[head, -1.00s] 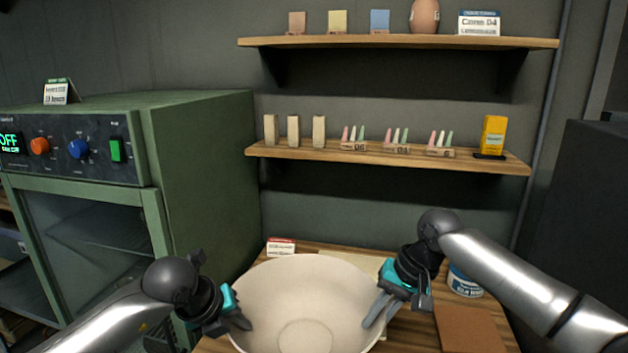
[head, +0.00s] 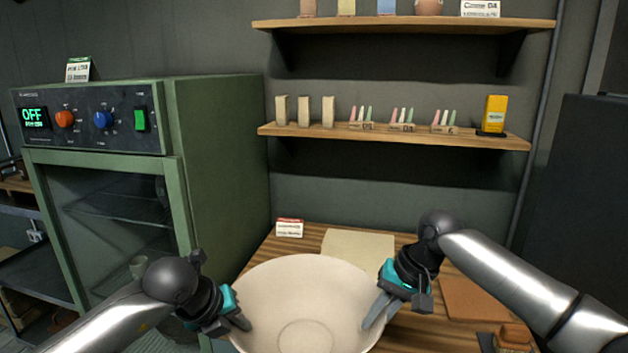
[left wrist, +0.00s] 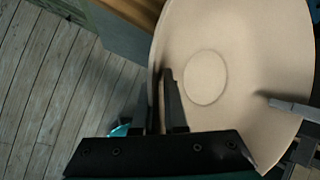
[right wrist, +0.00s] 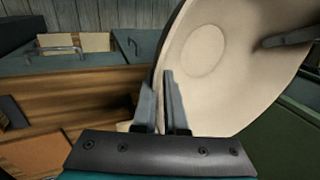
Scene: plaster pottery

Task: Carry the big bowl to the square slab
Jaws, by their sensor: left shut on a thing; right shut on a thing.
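The big bowl (head: 305,290) is wide, cream-coloured and empty, and faces up in the head view. My left gripper (head: 240,322) is shut on its left rim. My right gripper (head: 374,312) is shut on its right rim. The left wrist view shows the bowl (left wrist: 235,50) with its wall between the left fingers (left wrist: 172,100). The right wrist view shows the bowl (right wrist: 235,75) with its wall between the right fingers (right wrist: 165,105). A pale square slab (head: 358,244) lies flat on the wooden table behind the bowl, its near part hidden by the bowl.
A small sign (head: 289,228) stands left of the slab on the table (head: 300,244). A brown board (head: 478,298) lies at the right. A green kiln-like cabinet (head: 215,180) stands at the left. Shelves (head: 400,138) with samples hang above the table.

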